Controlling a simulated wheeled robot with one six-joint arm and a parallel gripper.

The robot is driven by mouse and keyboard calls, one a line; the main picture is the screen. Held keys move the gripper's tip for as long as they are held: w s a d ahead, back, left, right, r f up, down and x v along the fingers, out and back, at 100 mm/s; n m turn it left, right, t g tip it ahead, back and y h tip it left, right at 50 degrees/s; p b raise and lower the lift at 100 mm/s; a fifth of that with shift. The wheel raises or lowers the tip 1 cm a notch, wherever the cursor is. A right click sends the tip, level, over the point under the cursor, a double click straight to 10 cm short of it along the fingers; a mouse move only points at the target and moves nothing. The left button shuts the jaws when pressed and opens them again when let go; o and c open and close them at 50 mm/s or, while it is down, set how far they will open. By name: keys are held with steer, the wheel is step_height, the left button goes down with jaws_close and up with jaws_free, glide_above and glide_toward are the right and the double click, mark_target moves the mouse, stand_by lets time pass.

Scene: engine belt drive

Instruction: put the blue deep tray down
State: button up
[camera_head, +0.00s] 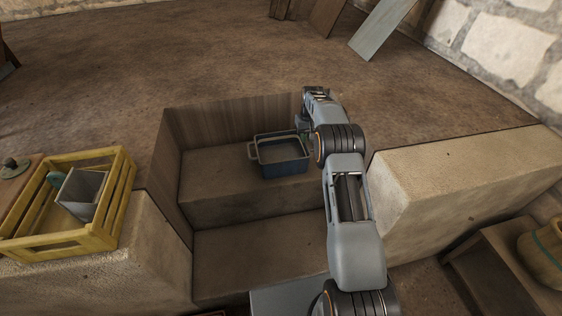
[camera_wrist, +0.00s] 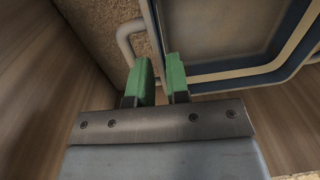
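The blue deep tray (camera_head: 284,168) is level in the stepped recess, over or on the upper step; I cannot tell whether its base touches. It has a pale rim and a pale loop handle at its left end. My gripper (camera_head: 305,131) is at the tray's right end, partly hidden by my arm. In the wrist view, the green fingertips (camera_wrist: 160,80) are a narrow gap apart at the corner of the tray (camera_wrist: 225,78), beside its pale handle (camera_wrist: 123,42). They look closed on its edge or handle; the exact contact is hidden.
The upper step (camera_head: 225,205) has bare room in front of and left of the tray. A wooden wall (camera_head: 225,123) bounds the recess behind. A yellow crate (camera_head: 50,243) stands on the left ledge. A stone block (camera_head: 455,180) rises to the right.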

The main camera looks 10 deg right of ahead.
mark_target(305, 151)
steer(key=shift+f+b, duration=1.15)
steer(key=shift+f, duration=2.9)
jaws_close()
steer(key=shift+r, duration=0.1)
